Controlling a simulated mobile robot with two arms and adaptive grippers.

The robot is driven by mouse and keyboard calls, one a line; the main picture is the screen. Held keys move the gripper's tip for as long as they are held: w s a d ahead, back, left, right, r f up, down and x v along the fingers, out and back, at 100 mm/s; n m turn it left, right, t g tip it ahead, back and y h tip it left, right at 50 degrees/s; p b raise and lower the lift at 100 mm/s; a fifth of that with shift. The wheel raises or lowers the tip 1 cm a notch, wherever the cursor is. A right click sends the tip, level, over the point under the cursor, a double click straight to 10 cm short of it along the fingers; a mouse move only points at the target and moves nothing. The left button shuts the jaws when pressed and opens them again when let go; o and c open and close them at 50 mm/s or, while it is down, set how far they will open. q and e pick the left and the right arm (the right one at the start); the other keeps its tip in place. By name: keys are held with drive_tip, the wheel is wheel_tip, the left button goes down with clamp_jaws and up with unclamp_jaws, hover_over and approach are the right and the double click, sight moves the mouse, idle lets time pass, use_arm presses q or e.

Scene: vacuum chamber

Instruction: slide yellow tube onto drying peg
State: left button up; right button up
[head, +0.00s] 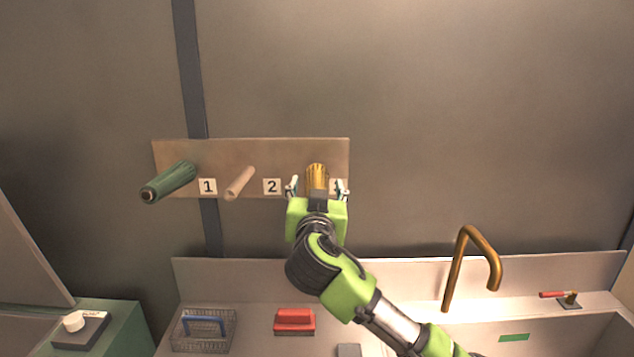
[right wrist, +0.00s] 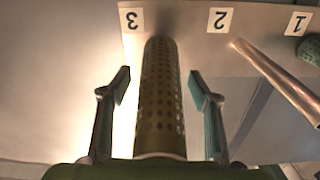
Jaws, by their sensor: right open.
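The yellow tube (head: 317,177) is a perforated cylinder that stands out from the wall board beside label 3. It also shows in the right wrist view (right wrist: 160,100), running from the board toward the camera. Its far end is at the board; the peg inside it is hidden. My right gripper (head: 317,188) is open, with one finger on each side of the tube and a visible gap to each in the right wrist view (right wrist: 161,90). A bare peg (head: 240,183) sticks out between labels 1 and 2. My left gripper is not in view.
The peg board (head: 255,152) also carries a green ribbed tube (head: 168,182) at its left. Below are a wire basket (head: 205,343) with a blue-handled item, a red brush (head: 294,321), a brass faucet (head: 470,262) and a sink (head: 560,338). The wall above the board is clear.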

sight(317, 181)
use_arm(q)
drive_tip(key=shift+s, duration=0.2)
use_arm(e)
drive_tip(key=shift+w, duration=0.15)
drive_tip(key=shift+c, duration=0.3)
drive_tip(key=c, duration=1.1)
drive_tip(key=shift+w+f+b, duration=0.2)
drive_tip(key=shift+w+b, duration=0.8)
drive_tip(key=shift+w, duration=0.95)
drive_tip(key=o, duration=1.2)
drive_tip(key=shift+c, duration=0.2)
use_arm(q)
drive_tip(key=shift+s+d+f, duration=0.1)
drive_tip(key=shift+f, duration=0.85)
use_arm(e)
drive_tip(key=shift+s, duration=0.25)
drive_tip(key=s, duration=1.1)
drive_tip(key=shift+s+a, duration=0.1)
drive_tip(key=shift+s, duration=0.15)
